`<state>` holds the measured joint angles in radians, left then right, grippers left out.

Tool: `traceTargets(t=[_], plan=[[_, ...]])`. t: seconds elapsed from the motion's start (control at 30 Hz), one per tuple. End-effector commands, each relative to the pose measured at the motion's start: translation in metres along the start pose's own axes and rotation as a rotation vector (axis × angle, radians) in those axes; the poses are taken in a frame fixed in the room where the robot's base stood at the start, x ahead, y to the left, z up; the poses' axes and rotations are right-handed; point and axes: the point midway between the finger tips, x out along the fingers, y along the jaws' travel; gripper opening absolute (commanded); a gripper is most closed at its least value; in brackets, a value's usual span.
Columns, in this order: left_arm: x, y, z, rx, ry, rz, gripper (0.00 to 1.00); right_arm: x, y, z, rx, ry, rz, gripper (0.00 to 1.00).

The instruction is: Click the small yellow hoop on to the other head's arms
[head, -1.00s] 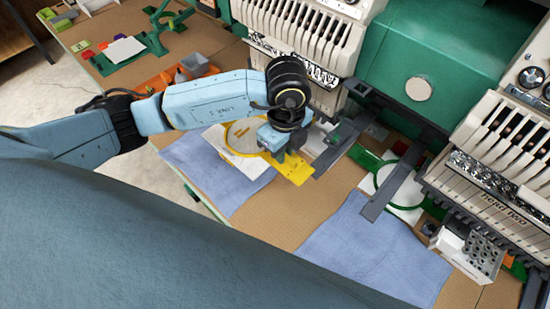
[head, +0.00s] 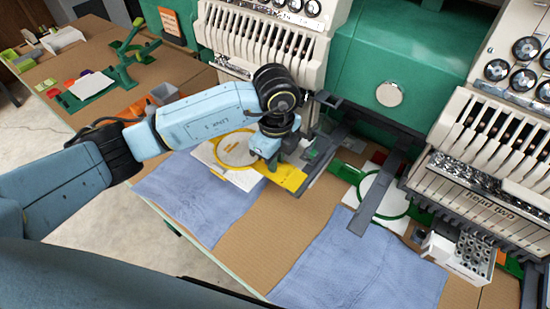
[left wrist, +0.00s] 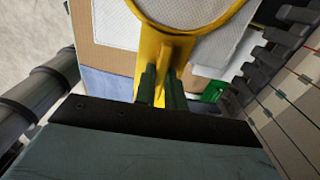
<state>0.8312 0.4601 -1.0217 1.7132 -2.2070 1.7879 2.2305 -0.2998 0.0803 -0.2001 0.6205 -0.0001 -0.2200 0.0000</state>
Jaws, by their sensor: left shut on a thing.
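The small yellow hoop (head: 237,150) holds white cloth in its ring and has a yellow bracket (head: 287,179) on its right side. My left gripper (head: 268,152) is over the bracket; in the left wrist view its dark green fingers (left wrist: 160,88) are shut on the hoop's yellow stem, with the ring (left wrist: 188,28) beyond them. The bracket is beside the near head's dark arm (head: 316,165); I cannot tell if they touch. The other head (head: 485,190), at the right, has dark grey arms (head: 387,180) reaching over the table. My right gripper is not in view.
A green hoop (head: 404,212) on white cloth lies under the other head's arm. Blue cloths (head: 355,262) cover parts of the brown table (head: 255,245). A white box (head: 445,250) with round holes stands at right.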

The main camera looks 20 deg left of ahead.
Motion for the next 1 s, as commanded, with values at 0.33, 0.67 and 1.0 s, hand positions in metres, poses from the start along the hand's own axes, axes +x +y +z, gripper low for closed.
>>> traceTargets(t=[0.33, 0.67, 1.0], plan=[[0.0012, 0.0002, -0.0015, 0.000, 0.001, 0.000, 0.00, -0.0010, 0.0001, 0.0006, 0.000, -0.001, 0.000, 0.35], [0.0012, 0.0003, -0.0014, 0.000, 0.000, 0.000, 0.37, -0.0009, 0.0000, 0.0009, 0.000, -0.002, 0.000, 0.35], [-0.0055, -0.0002, -0.0019, 0.001, 0.000, 0.000, 0.37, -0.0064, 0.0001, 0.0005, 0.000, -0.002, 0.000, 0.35]])
